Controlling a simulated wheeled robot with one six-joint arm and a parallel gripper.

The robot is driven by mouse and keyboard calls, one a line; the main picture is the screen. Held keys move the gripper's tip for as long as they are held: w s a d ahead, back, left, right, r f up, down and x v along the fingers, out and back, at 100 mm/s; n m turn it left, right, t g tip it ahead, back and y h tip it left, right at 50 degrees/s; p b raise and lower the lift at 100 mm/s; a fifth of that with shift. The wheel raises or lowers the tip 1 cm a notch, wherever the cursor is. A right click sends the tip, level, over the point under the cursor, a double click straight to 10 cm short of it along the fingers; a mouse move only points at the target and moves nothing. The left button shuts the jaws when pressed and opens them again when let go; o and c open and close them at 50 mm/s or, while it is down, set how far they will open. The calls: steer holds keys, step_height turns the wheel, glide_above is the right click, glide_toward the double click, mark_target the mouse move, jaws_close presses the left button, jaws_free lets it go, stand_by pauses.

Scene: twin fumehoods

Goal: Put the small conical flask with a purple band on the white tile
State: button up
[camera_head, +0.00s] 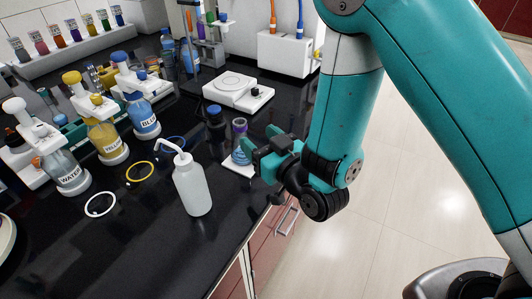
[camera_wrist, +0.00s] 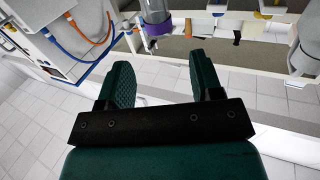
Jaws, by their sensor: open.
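The small conical flask (camera_head: 240,152) has a purple band near its neck and blue contents low down. It stands upright and appears to rest on the white tile (camera_head: 233,168) near the bench's right edge. My gripper (camera_head: 262,143) is just right of the flask, open and empty. In the wrist view, my gripper (camera_wrist: 162,80) has its two fingers spread with nothing between them. The flask's purple band (camera_wrist: 158,27) shows beyond the fingertips at the top edge. Part of the tile is hidden by the flask and my gripper.
A white wash bottle (camera_head: 192,187) stands left of the tile. A small blue-capped bottle (camera_head: 214,117) and a white hotplate (camera_head: 238,91) stand behind the flask. WATER (camera_head: 67,173), YELLOW (camera_head: 106,142) and BLUE (camera_head: 143,118) bottles are farther left.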

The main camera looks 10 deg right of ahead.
steer(key=s+d+r+g+h, duration=0.1)
steer(key=s+d+r+g, duration=0.2)
steer(key=s, duration=0.4)
steer(key=s+d+r+g+h, duration=0.2)
steer(key=s+d+r+g, duration=0.1)
steer(key=s+r+g, duration=0.2)
steer(key=s+d+r+n+g+h, duration=0.1)
steer(key=s+d+r+g, duration=0.3)
steer(key=s+g, duration=0.3)
steer(key=shift+s+r+g+h, duration=0.2)
steer(key=shift+s+g+h, duration=0.15)
steer(key=shift+s, duration=0.8)
